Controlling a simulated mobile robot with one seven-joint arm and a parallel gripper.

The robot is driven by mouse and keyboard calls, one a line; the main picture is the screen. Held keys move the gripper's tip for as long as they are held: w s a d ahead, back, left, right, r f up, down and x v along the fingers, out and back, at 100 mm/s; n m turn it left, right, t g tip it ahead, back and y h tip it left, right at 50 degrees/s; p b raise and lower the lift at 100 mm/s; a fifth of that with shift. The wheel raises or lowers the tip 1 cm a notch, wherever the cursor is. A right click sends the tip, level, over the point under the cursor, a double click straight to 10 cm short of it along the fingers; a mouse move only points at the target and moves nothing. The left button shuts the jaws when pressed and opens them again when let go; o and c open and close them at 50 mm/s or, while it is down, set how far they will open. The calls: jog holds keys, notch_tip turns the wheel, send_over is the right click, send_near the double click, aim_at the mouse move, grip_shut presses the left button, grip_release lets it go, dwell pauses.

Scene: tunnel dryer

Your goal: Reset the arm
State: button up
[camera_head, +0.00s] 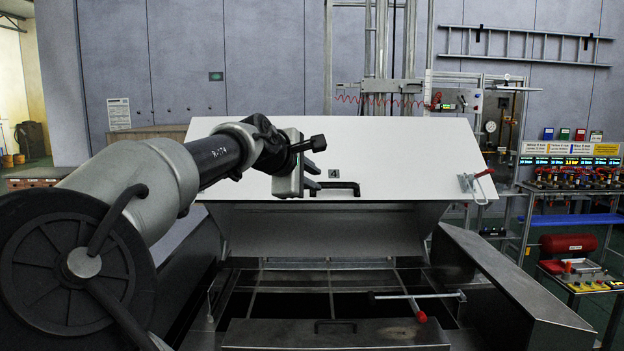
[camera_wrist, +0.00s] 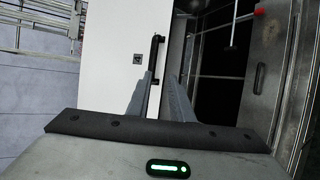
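My arm reaches in from the left in the head view. My gripper (camera_head: 314,176) is at its end, in front of a raised white lid (camera_head: 410,150) marked 4. The two fingers are apart with nothing between them, as the wrist view also shows (camera_wrist: 160,80). The lid's black handle (camera_head: 338,187) is just right of the fingertips in the head view. In the wrist view the handle (camera_wrist: 156,55) is beyond the left fingertip; I cannot tell how wide the gap is. The lid stands tilted open above a dark interior with a metal grid.
A clamp with a red grip (camera_head: 478,178) sits at the lid's right edge. A red-tipped rod (camera_head: 420,316) lies across the opening. A metal side panel (camera_head: 505,285) slopes at right. A control stand (camera_head: 570,175) and red cylinder (camera_head: 568,243) are farther right. A ladder (camera_head: 525,45) hangs behind.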

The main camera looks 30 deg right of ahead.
dwell(0.3)
jog(key=s+f+m+g+y, duration=0.1)
jog(key=s+f+m+y, duration=0.3)
jog(key=f, duration=1.1)
jog(key=s+a+f+m+y, duration=0.2)
jog(key=s+a+f+y, duration=0.3)
jog(key=a+f, duration=0.25)
jog(key=s+a+r+m+y, duration=0.2)
jog(key=s+a+r, duration=0.1)
jog(key=s+a, duration=1.6)
jog(key=a, duration=0.2)
jog(key=shift+a, duration=0.35)
jog(key=shift+d+m, duration=0.15)
jog(key=shift+m, duration=0.15)
